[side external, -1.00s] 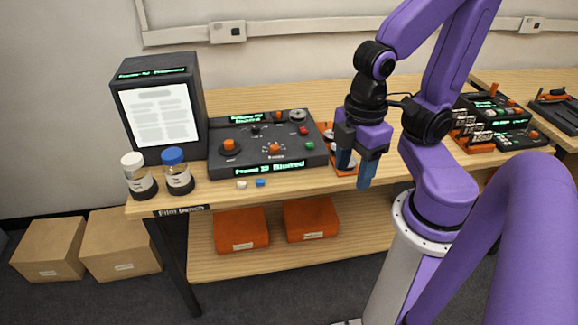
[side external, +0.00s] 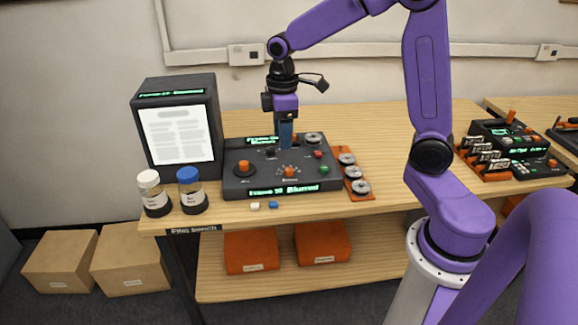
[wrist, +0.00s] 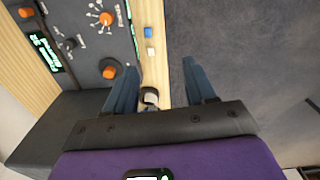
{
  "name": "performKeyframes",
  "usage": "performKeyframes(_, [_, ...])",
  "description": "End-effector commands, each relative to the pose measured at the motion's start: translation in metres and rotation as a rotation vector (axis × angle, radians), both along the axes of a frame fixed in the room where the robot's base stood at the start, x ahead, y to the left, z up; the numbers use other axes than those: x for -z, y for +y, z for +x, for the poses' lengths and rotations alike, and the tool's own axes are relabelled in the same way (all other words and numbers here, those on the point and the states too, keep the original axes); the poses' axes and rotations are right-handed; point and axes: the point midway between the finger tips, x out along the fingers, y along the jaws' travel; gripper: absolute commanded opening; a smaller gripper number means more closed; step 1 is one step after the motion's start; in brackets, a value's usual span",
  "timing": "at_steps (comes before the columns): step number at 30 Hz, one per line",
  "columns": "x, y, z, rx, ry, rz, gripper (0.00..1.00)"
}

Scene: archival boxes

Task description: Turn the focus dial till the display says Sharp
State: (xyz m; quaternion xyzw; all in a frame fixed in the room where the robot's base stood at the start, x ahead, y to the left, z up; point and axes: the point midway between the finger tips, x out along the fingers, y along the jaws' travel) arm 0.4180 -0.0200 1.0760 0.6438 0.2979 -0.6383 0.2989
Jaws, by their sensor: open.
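The dark console (side external: 237,191) stands on the bench; its front display (side external: 289,190) ends in "Blurred". It has a left orange-capped dial (side external: 243,167) and a middle orange dial (side external: 289,171) with marks around it. Their labels are too small to read, so I cannot tell which is the focus dial. Both show in the wrist view, the left one (wrist: 108,71) nearer my fingers than the marked one (wrist: 107,18). My gripper (side external: 286,146) points down over the console's back half. In the wrist view my gripper (wrist: 160,85) is open, fingers apart, nothing held.
A dark viewer with a lit page (side external: 178,135) stands left of the console. A white-capped bottle (side external: 149,178) and a blue-capped bottle (side external: 189,177) stand before it. Reels on an orange tray (side external: 359,194) lie right of the console. Small white and blue pieces lie in front.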

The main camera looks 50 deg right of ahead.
Motion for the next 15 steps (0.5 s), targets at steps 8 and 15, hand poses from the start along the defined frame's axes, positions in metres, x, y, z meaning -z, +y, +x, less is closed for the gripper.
performKeyframes(8, [0.013,-0.081,0.052,0.071,0.007,-0.001,0.55])
performKeyframes(15, [0.019,-0.106,0.061,0.086,0.009,-0.001,0.55])
